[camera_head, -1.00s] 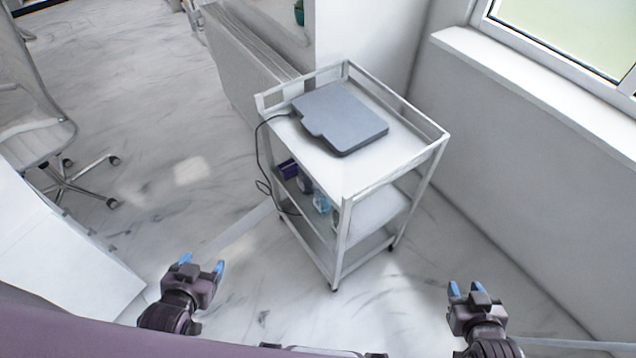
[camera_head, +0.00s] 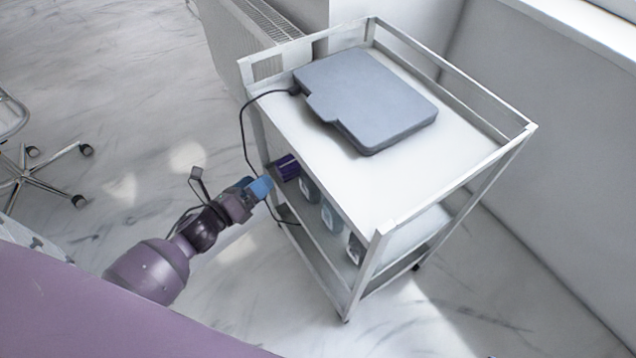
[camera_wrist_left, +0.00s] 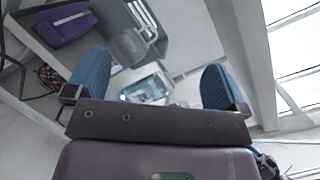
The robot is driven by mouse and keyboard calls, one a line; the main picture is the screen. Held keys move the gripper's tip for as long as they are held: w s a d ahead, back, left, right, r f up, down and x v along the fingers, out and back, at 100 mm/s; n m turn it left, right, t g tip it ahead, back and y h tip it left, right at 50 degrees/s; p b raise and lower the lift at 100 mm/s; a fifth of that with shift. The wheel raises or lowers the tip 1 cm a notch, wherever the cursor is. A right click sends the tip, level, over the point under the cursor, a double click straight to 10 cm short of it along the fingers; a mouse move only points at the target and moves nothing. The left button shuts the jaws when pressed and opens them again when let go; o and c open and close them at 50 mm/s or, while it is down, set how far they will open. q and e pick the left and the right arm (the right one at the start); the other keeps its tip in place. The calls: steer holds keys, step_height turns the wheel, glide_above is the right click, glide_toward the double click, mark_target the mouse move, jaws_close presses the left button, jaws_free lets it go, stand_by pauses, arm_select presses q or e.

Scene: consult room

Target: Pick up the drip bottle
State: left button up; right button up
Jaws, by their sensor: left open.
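Clear bottles stand on the cart's middle shelf, and I cannot tell for sure which is the drip bottle. One with a pale blue label (camera_head: 331,215) is partly hidden under the top shelf. In the left wrist view, a clear bottle with a label (camera_wrist_left: 147,86) lies between my fingertips in the picture, and a clear rounded container (camera_wrist_left: 130,46) is beyond it. My left gripper (camera_head: 261,188) is at the cart's open left side, level with the middle shelf. Its blue fingers (camera_wrist_left: 155,84) are apart, with nothing visibly held. My right gripper is out of view.
The white cart (camera_head: 400,215) has a railed top carrying a grey flat device (camera_head: 365,100). Its black cable (camera_head: 243,130) hangs down near my left gripper. A purple box (camera_head: 287,167) sits at the shelf's far end.

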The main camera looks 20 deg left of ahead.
mark_target(304, 185)
arm_select(q)
step_height(304, 185, down, 13)
steer(key=w+d+m+g+h+b, duration=0.1)
steer(key=w+m+g+h+b, duration=0.15)
steer(key=m+b, duration=0.65)
steer(key=w+d+m, duration=0.1)
steer(key=w+d+m+h+p, duration=0.1)
steer(key=w, duration=0.1)
steer(key=w+d+m, duration=0.1)
steer(key=w, duration=0.1)
steer(key=shift+w+d+h, duration=0.15)
steer(key=shift+d+h, duration=0.05)
steer(key=shift+h, duration=0.05)
steer(key=b+x, duration=0.1)
steer(key=x, duration=0.4)
steer(key=shift+a+f, duration=0.1)
steer(key=shift+f, duration=0.05)
steer(key=shift+w, duration=0.25)
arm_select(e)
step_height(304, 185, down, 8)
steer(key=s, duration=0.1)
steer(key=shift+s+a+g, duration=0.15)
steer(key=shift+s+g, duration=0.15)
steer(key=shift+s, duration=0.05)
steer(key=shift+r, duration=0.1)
arm_select(q)
steer(key=c, duration=1.1)
